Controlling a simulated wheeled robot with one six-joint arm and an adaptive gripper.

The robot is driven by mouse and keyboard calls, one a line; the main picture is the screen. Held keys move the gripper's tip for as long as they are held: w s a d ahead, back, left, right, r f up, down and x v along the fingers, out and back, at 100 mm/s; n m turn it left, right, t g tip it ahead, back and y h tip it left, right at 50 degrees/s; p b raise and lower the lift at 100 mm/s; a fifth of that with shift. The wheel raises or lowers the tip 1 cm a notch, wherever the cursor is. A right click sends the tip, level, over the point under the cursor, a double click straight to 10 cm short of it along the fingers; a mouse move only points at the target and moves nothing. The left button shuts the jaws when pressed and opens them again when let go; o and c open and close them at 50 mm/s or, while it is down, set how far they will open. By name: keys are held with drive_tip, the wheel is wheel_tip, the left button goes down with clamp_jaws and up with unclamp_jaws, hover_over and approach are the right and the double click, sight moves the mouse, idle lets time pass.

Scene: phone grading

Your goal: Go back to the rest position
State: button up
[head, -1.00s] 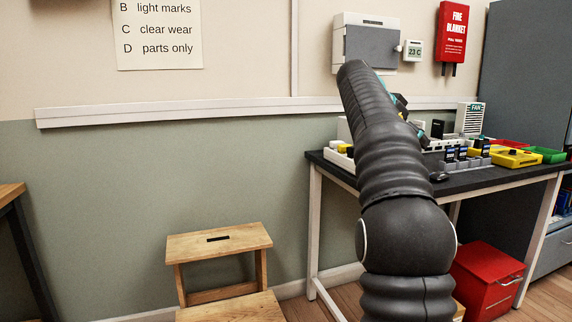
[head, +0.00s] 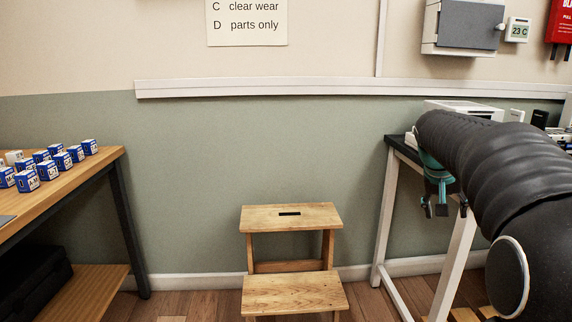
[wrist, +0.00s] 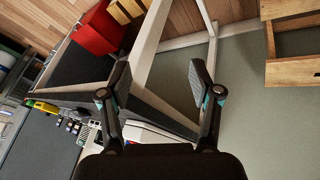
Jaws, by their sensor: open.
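My gripper (head: 445,206) hangs in front of the left edge of the dark-topped table (head: 397,147) in the head view, pointing down, with teal parts on it. In the wrist view my gripper (wrist: 160,78) has its two fingers well apart, with nothing between them. The table's pale leg frame (wrist: 158,28) shows beyond the fingers. My dark arm covers much of the right side of the head view and hides most of the tabletop.
A wooden step stool (head: 291,217) stands on the floor in the middle. A wooden bench (head: 70,190) with several blue-and-white boxes (head: 27,181) is at the left. Floor between bench and stool looks clear. A red cabinet (wrist: 97,31) shows under the table in the wrist view.

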drive_tip(key=s+a+f+n+t+y, duration=0.1)
drive_tip(key=s+a+f, duration=0.4)
drive_tip(key=s+a, duration=0.5)
drive_tip(key=s+a+f+n+t+y, duration=0.1)
drive_tip(key=s+a+f+n+y, duration=0.2)
drive_tip(key=s+a, duration=0.7)
drive_tip(key=s+f, duration=0.2)
drive_tip(key=s, duration=0.6)
drive_tip(key=shift+a+f+n+y, duration=0.3)
drive_tip(key=shift+f+n+y, duration=0.05)
drive_tip(key=shift+n+y, duration=0.05)
